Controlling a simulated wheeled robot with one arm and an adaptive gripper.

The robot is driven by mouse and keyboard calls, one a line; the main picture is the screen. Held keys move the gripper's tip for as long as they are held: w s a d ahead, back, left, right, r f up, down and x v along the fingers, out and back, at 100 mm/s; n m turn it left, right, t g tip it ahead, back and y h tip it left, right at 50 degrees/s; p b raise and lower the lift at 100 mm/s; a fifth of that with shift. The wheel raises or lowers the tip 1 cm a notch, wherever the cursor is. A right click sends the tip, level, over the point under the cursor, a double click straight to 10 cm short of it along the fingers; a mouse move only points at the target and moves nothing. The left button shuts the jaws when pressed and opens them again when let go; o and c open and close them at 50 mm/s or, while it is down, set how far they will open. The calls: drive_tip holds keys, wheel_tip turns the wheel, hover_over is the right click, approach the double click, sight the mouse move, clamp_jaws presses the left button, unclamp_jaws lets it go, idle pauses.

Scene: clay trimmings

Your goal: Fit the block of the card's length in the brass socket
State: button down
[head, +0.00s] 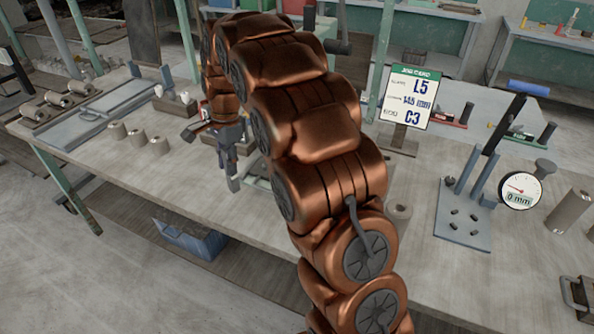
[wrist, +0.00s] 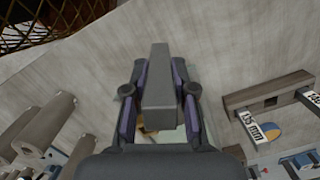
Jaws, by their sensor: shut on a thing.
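My gripper (wrist: 158,95) is shut on a long grey block (wrist: 158,70), which stands out between the two fingers in the wrist view. In the head view my gripper (head: 232,165) hangs over the workbench, left of my arm; the block is hard to tell apart there. The job card (head: 408,97) stands upright at the back and reads L5, 145 mm, C3. I cannot make out the brass socket clearly; a small yellowish patch shows beneath the gripper in the wrist view, mostly hidden. My arm covers much of the middle of the bench.
Several grey cylinders (head: 137,138) stand on the left. A grey tray (head: 85,117) is beside them. A dial gauge (head: 520,190) reading 0 mm stands by a blue-grey fixture (head: 463,213). A rack (wrist: 270,97) with a 135 mm label (wrist: 262,129) is right in the wrist view.

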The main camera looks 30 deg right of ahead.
drive_tip(key=d+f+m+b, duration=0.1)
drive_tip(key=d+m, duration=0.5)
drive_tip(key=d, duration=0.4)
drive_tip(key=d+f+m+t+b, duration=0.1)
drive_tip(key=d+m+b, duration=0.1)
drive_tip(key=d+m, duration=0.5)
drive_tip(key=shift+s+d+f+m+h, duration=0.3)
drive_tip(key=shift+s+d+f, duration=0.1)
drive_tip(key=shift+d, duration=1.35)
drive_tip(key=c, duration=0.9)
unclamp_jaws()
drive_tip(key=shift+c, duration=0.2)
drive_tip(key=shift+r, duration=0.1)
wheel_tip(320, 180, up, 12)
drive_tip(key=s+b, duration=0.1)
drive_tip(key=b, duration=0.1)
drive_tip(key=shift+d, duration=0.4)
drive_tip(key=shift+s, duration=0.1)
